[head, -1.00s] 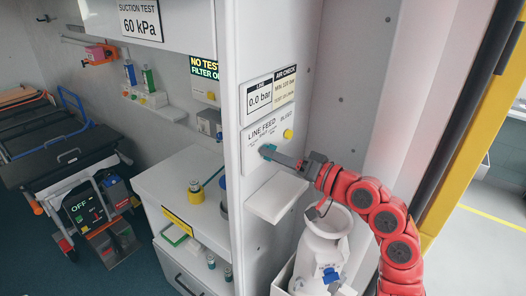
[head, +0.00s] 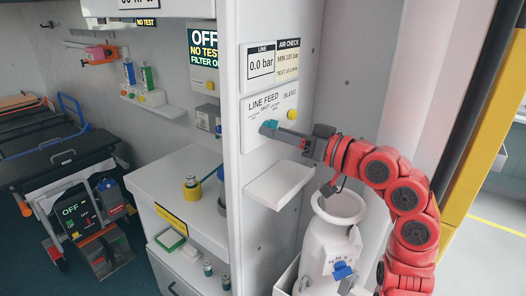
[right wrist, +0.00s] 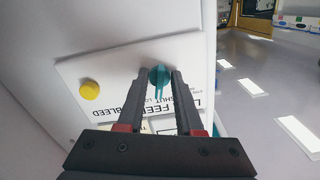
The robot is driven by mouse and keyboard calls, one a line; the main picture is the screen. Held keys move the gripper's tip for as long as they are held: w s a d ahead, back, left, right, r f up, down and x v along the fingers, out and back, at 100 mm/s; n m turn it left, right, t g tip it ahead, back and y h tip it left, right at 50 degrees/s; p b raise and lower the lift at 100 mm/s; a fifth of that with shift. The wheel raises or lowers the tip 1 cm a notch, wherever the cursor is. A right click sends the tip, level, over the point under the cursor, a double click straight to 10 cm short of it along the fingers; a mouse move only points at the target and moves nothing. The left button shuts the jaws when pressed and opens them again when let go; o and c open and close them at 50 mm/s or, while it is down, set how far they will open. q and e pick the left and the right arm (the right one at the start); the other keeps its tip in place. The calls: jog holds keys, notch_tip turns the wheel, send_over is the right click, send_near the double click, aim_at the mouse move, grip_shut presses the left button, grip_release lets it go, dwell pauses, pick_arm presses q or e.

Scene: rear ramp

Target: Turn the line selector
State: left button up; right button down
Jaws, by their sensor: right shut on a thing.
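The line selector (right wrist: 159,80) is a teal knob on the white LINE FEED panel (head: 262,104). My right gripper (head: 272,129) reaches in from the right and is shut on the selector. In the right wrist view the two dark fingers of the gripper (right wrist: 160,82) sit on either side of the knob. The fingers and the wrist hide part of the panel's lettering. A yellow BLEED button (head: 292,114) is on the same panel, right of the selector. The LINE display (head: 260,66) above reads 0.0 bar. My left gripper is not in view.
A white shelf (head: 279,184) juts out just below the panel. A white cylinder (head: 326,240) stands below my right arm. A white cabinet (head: 172,180) with a small yellow pot (head: 192,188) is to the left. A wheeled stretcher (head: 60,157) stands farther left.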

jog(key=shift+n+b, duration=1.6)
jog(key=shift+b, duration=0.35)
jog(key=shift+r, duration=0.1)
jog(key=c, duration=0.9)
grip_release()
jog(key=shift+c, duration=0.2)
jog(key=shift+s+a, duration=0.1)
jog(key=shift+s, duration=0.05)
jog(key=v, duration=1.7)
jog(key=shift+r, duration=0.1)
